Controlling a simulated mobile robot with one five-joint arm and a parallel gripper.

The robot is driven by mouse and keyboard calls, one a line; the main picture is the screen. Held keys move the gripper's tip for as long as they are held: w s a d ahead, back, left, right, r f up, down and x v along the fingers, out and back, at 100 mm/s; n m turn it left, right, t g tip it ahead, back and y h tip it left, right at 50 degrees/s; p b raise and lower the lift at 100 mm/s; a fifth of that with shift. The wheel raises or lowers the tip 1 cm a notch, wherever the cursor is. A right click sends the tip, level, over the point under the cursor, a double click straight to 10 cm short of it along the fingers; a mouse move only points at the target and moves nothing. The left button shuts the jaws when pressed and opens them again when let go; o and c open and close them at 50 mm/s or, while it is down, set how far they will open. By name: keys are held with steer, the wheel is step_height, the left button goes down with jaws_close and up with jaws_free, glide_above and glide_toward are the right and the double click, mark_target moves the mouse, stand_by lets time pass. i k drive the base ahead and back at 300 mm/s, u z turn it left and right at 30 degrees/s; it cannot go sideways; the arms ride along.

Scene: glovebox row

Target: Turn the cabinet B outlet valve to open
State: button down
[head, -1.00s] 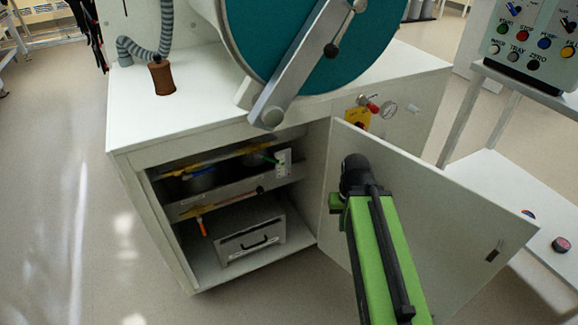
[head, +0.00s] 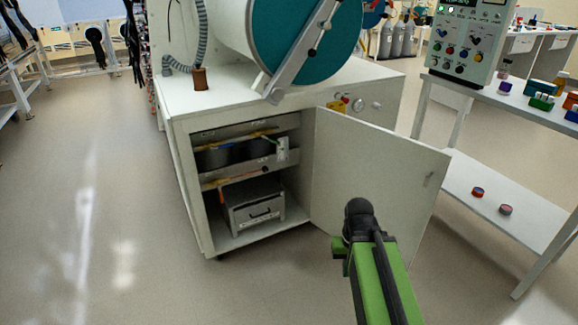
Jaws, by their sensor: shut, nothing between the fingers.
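A white cabinet (head: 190,180) stands with its door (head: 372,170) swung open to the right. On the cabinet's right side, behind the door's top edge, a small red knob (head: 346,99) sits by a yellow plate (head: 337,106) and a round gauge (head: 359,104). No label B or outlet mark is readable, so I cannot tell which is the valve. My green arm reaches up in front of the door; its fingers are not visible.
A large drum with a teal door (head: 300,45) sits on the cabinet top. A metal box (head: 253,208) rests on the cabinet's lower shelf. A white bench (head: 495,182) with a control panel (head: 462,40) stands right. The floor left and front is clear.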

mark_target(264, 136)
steer(key=z, duration=0.15)
steer(key=k, duration=0.35)
steer(key=u, duration=1.2)
steer(key=i, duration=1.45)
